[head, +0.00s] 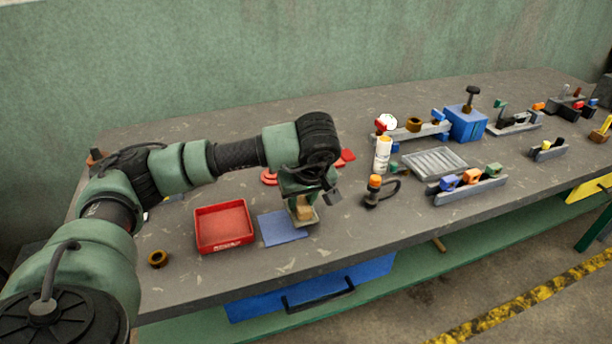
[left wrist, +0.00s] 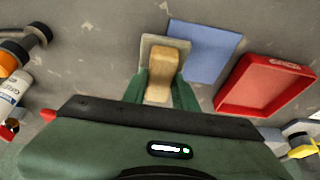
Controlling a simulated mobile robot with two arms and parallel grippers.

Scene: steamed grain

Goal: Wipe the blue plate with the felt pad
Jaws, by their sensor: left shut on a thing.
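The blue plate (head: 281,229) lies flat on the bench, just right of the red tray. It also shows in the left wrist view (left wrist: 205,52). The felt pad is a pale grey-beige square (left wrist: 150,43) with a tan wooden handle (left wrist: 167,62). My left gripper (head: 304,207) is shut on that handle and points down. In the head view the pad (head: 307,221) is at the plate's right edge. Whether the pad touches the bench or hangs just above it, I cannot tell. My right gripper is not in view.
A red tray (head: 224,226) stands left of the plate, with a brown ring (head: 157,259) near the front edge. An orange-topped black object (head: 375,190), a white bottle (head: 383,154) and a grey ribbed tray (head: 434,163) stand to the right. Red pieces (head: 347,156) lie behind the gripper.

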